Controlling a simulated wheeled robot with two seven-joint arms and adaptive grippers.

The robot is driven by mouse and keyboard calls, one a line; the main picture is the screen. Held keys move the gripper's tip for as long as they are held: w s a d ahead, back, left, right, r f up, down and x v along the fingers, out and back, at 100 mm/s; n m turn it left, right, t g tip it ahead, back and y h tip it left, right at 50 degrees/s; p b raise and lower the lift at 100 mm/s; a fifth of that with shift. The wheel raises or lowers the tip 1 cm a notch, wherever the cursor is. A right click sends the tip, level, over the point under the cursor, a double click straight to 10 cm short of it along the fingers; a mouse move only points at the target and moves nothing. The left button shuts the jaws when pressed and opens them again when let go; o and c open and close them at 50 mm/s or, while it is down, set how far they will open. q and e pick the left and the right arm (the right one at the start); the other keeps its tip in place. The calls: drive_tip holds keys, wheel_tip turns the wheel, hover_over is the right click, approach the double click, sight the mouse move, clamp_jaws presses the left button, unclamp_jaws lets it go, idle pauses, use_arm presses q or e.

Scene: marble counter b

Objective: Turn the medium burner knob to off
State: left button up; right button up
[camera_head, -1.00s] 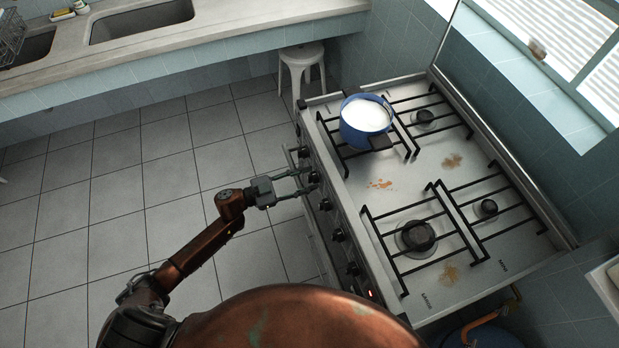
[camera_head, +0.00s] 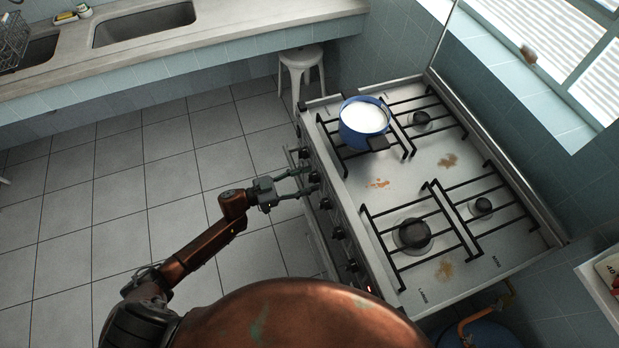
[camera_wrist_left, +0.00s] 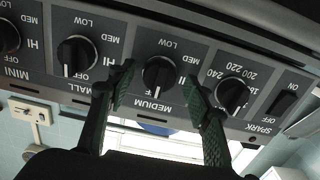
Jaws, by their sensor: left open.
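The medium burner knob (camera_wrist_left: 158,75) is a dark round knob on the panel above the word MEDIUM in the left wrist view. Its white line points down in that picture. My left gripper (camera_wrist_left: 158,72) is open, with one green finger on each side of this knob in the picture. I cannot tell if the fingers touch it. In the head view my left gripper (camera_head: 312,180) reaches the upper part of the stove's front knob row. The HI and OFF marks of this knob are not readable. My right gripper is not in view.
The small knob (camera_wrist_left: 76,56) and the oven temperature knob (camera_wrist_left: 232,95) flank the medium knob, close to my fingers. A spark switch (camera_wrist_left: 284,103) is further right. A blue pot (camera_head: 364,138) with white contents stands on the stove (camera_head: 415,180).

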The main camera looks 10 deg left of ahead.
use_arm(q)
drive_tip(key=shift+s+a, duration=0.25)
drive_tip(key=shift+a, duration=0.25)
drive_tip(key=p+v, duration=0.2)
drive_tip(key=v, duration=0.4)
drive_tip(key=v, duration=1.2)
